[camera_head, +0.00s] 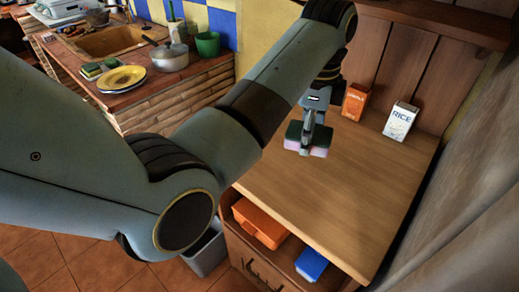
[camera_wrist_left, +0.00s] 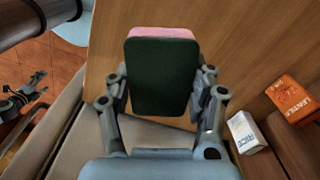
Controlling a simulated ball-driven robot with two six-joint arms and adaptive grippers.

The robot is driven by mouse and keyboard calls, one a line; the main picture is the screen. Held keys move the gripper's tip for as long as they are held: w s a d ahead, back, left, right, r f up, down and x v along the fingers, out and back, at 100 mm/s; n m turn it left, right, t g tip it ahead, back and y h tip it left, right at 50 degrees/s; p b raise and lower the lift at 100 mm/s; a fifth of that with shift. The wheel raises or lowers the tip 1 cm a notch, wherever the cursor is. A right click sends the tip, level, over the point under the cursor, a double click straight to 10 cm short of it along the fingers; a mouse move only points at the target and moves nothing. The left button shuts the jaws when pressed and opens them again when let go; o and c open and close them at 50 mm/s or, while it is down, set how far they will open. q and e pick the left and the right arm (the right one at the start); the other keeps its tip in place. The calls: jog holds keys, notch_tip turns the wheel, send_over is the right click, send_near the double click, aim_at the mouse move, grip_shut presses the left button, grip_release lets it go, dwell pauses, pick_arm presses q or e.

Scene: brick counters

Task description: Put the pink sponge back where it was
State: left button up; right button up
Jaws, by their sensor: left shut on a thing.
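My left gripper (camera_head: 306,139) is shut on the pink sponge (camera_head: 319,151), with a finger on either side. In the head view it is over the far left part of the wooden counter top (camera_head: 345,190), pink side downward; I cannot tell the exact height above the wood. In the left wrist view the sponge (camera_wrist_left: 163,75) shows its dark green face and a pink edge, between the fingers of my left gripper (camera_wrist_left: 162,90). A dark jointed form at the left of that view looks like my right gripper (camera_wrist_left: 24,94); its jaws are too small to read.
An orange carton (camera_head: 355,101) and a white RICE box (camera_head: 400,121) stand at the counter's back. Below the top, an open shelf holds an orange container (camera_head: 262,224) and a blue one (camera_head: 311,264). Green-topped sponges (camera_head: 91,71) lie beside a yellow plate (camera_head: 122,78) on the brick counter.

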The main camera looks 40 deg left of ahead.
pick_arm(q)
jog(key=a, duration=0.1)
jog(key=a+f, duration=0.1)
jog(key=a, duration=0.1)
jog(key=a+f, duration=0.1)
jog(key=shift+a+f, duration=0.1)
jog(key=shift+a, duration=0.2)
send_over(266, 156)
notch_tip(266, 156, down, 4)
jog(key=shift+p, duration=0.45)
jog(key=shift+a+f, duration=0.15)
notch_tip(266, 156, down, 4)
jog(key=shift+r, duration=0.25)
jog(key=shift+f, duration=0.25)
pick_arm(e)
jog(key=shift+d+r, duration=0.15)
jog(key=shift+r, duration=0.35)
